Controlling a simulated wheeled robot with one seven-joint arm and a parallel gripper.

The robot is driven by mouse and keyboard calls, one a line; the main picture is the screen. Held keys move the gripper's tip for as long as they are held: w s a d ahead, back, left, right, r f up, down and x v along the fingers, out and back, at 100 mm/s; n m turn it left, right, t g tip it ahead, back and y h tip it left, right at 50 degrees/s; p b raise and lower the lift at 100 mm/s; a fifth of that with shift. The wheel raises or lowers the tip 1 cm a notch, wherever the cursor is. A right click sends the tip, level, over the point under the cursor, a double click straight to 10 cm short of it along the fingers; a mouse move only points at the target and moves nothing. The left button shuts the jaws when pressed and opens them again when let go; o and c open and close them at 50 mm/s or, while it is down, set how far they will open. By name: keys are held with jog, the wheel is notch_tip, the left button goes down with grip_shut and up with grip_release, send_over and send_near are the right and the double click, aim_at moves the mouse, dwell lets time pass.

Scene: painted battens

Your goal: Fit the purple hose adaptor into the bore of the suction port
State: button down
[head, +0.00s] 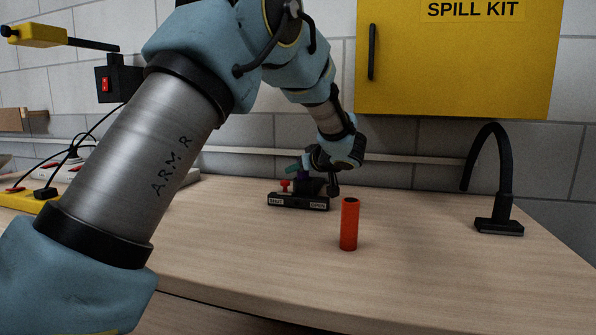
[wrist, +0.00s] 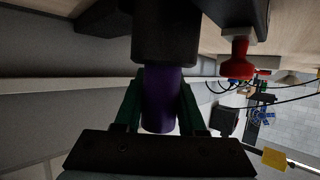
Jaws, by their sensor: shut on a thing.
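The purple hose adaptor (wrist: 160,102) is upright between the two green fingers of my gripper (wrist: 160,112) in the wrist view. My gripper is shut on it. In the head view a small bit of purple (head: 303,175) shows beside the fingers, close above the suction port. The suction port has a black base (head: 298,203) with labels reading SHUT and OPEN, and a red knob (head: 285,185). In the wrist view its black round body (wrist: 165,38) meets the adaptor's far end. That end is hidden, so I cannot tell whether it is inside the bore.
A red-orange cylinder (head: 349,226) stands on the wooden bench (head: 420,260) in front of the port. A black gooseneck lamp (head: 500,212) stands at the right. A power strip and cables (head: 68,160) lie at the left. A yellow spill kit cabinet (head: 455,65) hangs behind.

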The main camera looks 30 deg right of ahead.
jog(key=shift+f, duration=0.1)
jog(key=shift+c, duration=2.4)
grip_release()
jog(key=shift+s+r, duration=0.25)
jog(key=shift+s, duration=0.05)
jog(key=v, duration=1.1)
jog(key=shift+s+r, duration=0.1)
jog(key=shift+s, duration=0.1)
